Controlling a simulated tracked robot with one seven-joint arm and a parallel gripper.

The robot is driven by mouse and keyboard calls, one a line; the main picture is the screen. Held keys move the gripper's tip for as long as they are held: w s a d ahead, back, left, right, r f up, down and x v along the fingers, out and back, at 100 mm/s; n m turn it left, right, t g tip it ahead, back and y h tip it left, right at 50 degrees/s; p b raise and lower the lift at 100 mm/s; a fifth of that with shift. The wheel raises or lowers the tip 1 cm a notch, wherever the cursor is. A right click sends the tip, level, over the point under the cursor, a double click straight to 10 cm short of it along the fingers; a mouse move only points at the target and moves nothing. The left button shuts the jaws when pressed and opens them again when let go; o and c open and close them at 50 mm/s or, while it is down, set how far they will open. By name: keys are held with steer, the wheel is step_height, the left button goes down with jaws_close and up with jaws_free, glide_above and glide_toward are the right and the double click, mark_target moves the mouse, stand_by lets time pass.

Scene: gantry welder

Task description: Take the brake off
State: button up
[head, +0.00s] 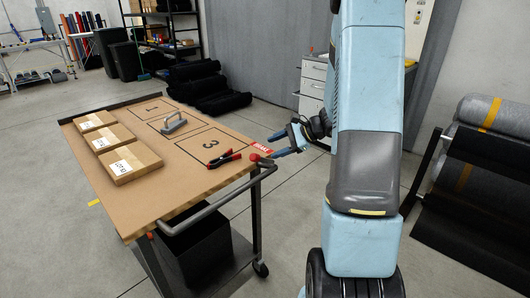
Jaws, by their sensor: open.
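A cart (190,192) with a brown top stands in front of me. At its right corner is a red label (263,147) that seems to read BRAKE. A dark red knob (255,157) sits by the label at the end of the cart's grey handle bar (215,207); this may be the brake control. My gripper (278,145) is just right of the label, with its blue fingers apart and pointing left toward the cart corner. Nothing shows between the fingers. I cannot tell whether they touch anything.
Three labelled cardboard boxes (129,162) lie along the cart's left side. A grey handled tool (173,123) and a red-and-black clamp (224,159) lie on the marked squares. Black rolls (205,88) lie behind. A white drawer cabinet (313,88) stands beyond my gripper.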

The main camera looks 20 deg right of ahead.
steer(key=shift+v, duration=2.75)
steer(key=s+a+r+n+g+h, duration=0.35)
steer(key=s+a+r+n, duration=0.45)
steer(key=s+a+r, duration=0.3)
steer(key=s+a+r+n+t+h, duration=0.1)
steer(key=s+r+n+h, duration=0.2)
steer(key=s, duration=0.4)
steer(key=s+a+r+n+t+h, duration=0.1)
steer(key=s+r+n+t+h, duration=0.1)
steer(key=s+n, duration=0.3)
steer(key=s+r+h, duration=0.1)
steer(key=s, duration=0.1)
steer(key=shift+s+a+r+n, duration=0.35)
steer(key=shift+s+a+n, duration=0.05)
